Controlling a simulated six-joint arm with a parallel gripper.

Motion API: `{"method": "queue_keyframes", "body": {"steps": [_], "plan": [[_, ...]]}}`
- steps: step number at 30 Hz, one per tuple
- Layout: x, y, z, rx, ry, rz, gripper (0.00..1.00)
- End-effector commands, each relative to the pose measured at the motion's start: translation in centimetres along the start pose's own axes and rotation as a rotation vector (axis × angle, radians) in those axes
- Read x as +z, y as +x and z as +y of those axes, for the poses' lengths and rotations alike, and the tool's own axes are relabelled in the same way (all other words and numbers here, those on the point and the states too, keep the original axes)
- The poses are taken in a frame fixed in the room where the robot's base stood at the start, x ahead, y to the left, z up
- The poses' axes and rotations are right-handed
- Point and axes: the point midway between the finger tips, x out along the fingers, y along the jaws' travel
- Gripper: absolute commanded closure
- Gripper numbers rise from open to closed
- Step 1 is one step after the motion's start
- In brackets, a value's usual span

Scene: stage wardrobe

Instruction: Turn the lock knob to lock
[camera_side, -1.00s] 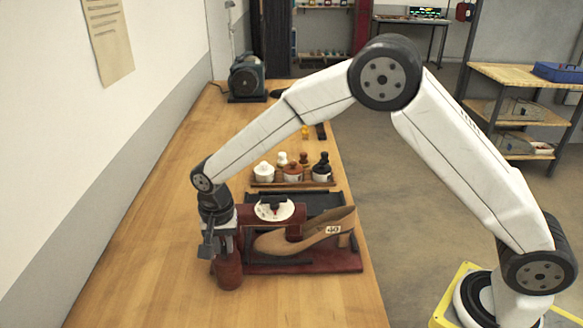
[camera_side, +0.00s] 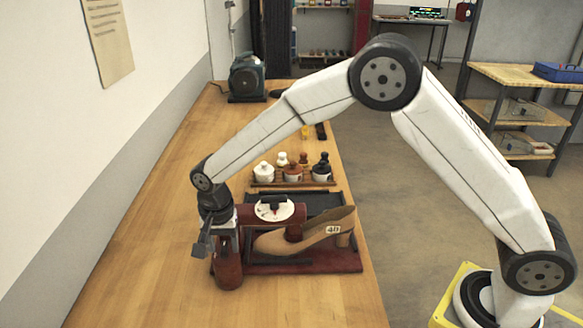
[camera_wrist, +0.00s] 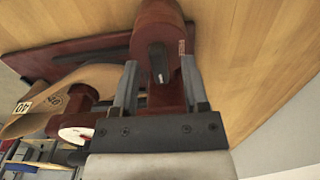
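A dark red shoe-stretching fixture (camera_side: 311,265) stands on the bench with a tan heeled shoe (camera_side: 300,236) on it, tagged 40. A black knob (camera_side: 272,202) sits on a white dial (camera_side: 283,212) on the red arm. The dial's edge also shows in the wrist view (camera_wrist: 75,134). A red post (camera_side: 229,270) stands at the fixture's left end. My gripper (camera_side: 212,245) is at this post, left of the dial. In the wrist view its fingers (camera_wrist: 159,62) are apart, either side of the red post's end with a dark narrow piece. Contact cannot be told.
Behind the fixture, a rack (camera_side: 290,183) holds several small pots. A dark motor-like machine (camera_side: 247,78) stands farther back on the bench. The wall is at the left. Bare wood (camera_side: 150,230) lies left of my gripper.

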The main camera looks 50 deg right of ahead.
Motion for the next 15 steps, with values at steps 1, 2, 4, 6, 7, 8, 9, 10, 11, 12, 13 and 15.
{"method": "queue_keyframes", "body": {"steps": [1,2,4,6,7,8,9,10,11,12,13,15], "plan": [[0.0,0.0,0.0,0.001,0.000,0.000,0.43],[0.0,0.0,0.0,0.001,-0.001,0.000,0.43],[0.0,0.0,0.0,0.001,-0.001,0.000,0.43],[0.0,-0.1,0.0,0.001,-0.001,0.000,0.43],[0.0,-0.2,0.0,0.001,-0.001,0.000,0.43],[0.0,-0.3,0.0,0.000,-0.001,0.000,0.43],[0.0,-0.6,0.0,-0.001,-0.001,0.000,0.43],[0.0,-0.8,0.0,-0.001,-0.001,0.001,0.43],[0.0,-1.1,0.0,-0.002,-0.001,0.001,0.43],[0.0,-1.4,0.0,-0.002,-0.001,0.001,0.43],[0.0,-1.7,0.0,-0.001,-0.001,0.000,0.43],[0.0,-2.6,0.0,-0.002,-0.001,0.001,0.43]]}}
